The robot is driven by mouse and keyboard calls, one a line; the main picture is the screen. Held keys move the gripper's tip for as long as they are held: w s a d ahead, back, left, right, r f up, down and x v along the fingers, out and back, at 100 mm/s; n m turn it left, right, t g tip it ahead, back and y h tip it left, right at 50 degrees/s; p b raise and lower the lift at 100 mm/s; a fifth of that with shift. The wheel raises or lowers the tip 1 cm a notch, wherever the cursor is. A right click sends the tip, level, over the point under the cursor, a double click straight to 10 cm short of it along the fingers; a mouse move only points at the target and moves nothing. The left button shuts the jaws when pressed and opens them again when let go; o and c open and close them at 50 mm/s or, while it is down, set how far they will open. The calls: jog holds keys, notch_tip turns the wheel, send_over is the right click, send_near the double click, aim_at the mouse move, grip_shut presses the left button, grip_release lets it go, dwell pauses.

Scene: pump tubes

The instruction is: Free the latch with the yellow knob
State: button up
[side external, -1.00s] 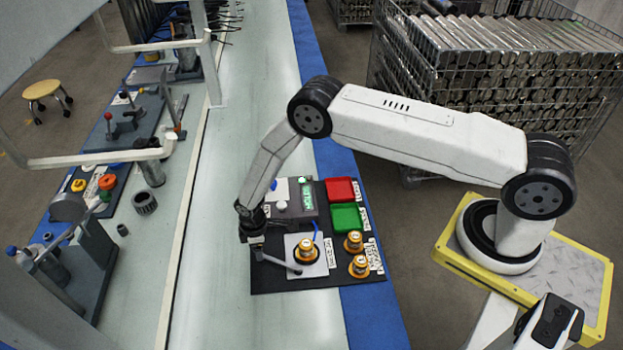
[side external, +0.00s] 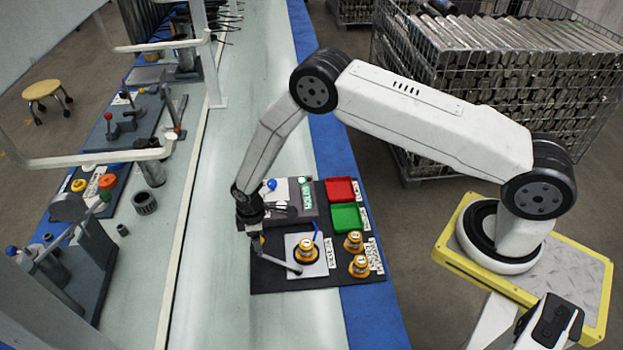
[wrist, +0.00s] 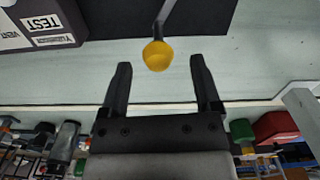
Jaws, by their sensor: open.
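The latch is a grey lever (side external: 277,261) lying across the front of the black board, beside the white plate with a gold-and-orange pump fitting (side external: 306,251). Its yellow knob (wrist: 158,55) is at the lever's free end, and a little of it shows under my gripper in the side view. My gripper (side external: 252,230) is above the board's left edge, over the knob. In the wrist view my gripper (wrist: 160,65) is open and empty. The knob appears between the two fingertips, with a gap on each side; its depth relative to them is unclear.
The board (side external: 270,281) also carries a red tray (side external: 341,189), a green tray (side external: 348,217), two more gold fittings (side external: 356,254) and a grey test box (wrist: 45,25). The pale bench is clear left of the board. A wire cage of metal tubes (side external: 500,80) stands behind.

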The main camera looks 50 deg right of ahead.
jog(key=shift+r, duration=1.5)
jog(key=shift+r, duration=0.1)
jog(key=shift+d+r, duration=0.1)
jog(key=shift+r, duration=0.15)
jog(key=s+d+r+m+t, duration=0.1)
jog(key=s+d+r+m, duration=0.35)
jog(key=r, duration=0.65)
jog(key=s+d+r+m+t, duration=0.1)
jog(key=s+d+r+m, duration=0.25)
jog(key=s+r, duration=0.45)
jog(key=s+d+r+m, duration=0.2)
jog(key=s+d+r, duration=0.1)
jog(key=s+r, duration=0.3)
jog(key=shift+s+d+t, duration=0.15)
jog(key=shift+s+t, duration=0.15)
jog(key=shift+s, duration=0.05)
